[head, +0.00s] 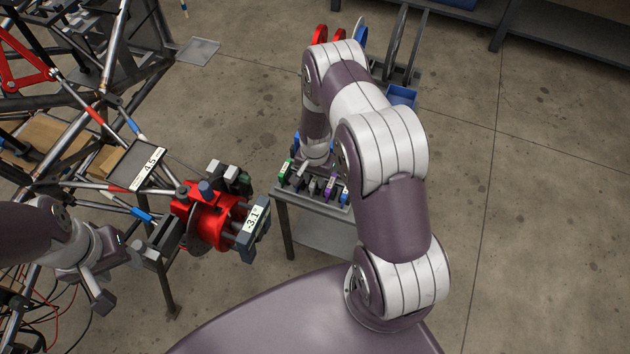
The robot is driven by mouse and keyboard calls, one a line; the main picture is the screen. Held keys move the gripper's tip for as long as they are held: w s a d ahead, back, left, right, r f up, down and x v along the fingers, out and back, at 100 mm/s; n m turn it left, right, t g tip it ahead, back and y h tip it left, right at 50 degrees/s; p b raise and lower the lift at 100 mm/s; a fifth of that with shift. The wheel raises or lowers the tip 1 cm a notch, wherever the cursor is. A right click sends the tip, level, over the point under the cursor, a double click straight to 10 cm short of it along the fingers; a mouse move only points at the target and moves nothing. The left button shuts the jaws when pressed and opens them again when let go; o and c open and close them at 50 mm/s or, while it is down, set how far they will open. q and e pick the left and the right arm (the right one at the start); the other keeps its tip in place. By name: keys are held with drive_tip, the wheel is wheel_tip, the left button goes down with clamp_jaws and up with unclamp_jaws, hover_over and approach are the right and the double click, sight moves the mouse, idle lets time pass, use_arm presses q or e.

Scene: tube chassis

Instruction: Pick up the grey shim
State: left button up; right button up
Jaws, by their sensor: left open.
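Several small blocks stand in a row on a small grey table (283,190), with green, grey, purple and blue among them. A grey piece (314,187) sits between the green block (285,171) and the purple block (330,187); it may be the grey shim, but it is too small to be sure. My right gripper (304,177) points down at this row, close to the grey pieces. Its fingers are small and partly lost among the blocks, so its jaws are unclear. My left gripper (122,276) is open at the lower left, beside the chassis and away from the table.
A tube chassis (105,75) fills the left side. A red round fixture (205,218) with a "-3.1°" display (256,219) stands between it and the table. A blue bin (402,95) and a rack (400,45) lie behind my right arm. The floor at right is clear.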

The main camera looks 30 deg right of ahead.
sight(315, 178)
clamp_jaws()
drive_tip(key=shift+r, duration=0.1)
wheel_tip(315, 178, up, 10)
drive_tip(key=shift+f, duration=0.1)
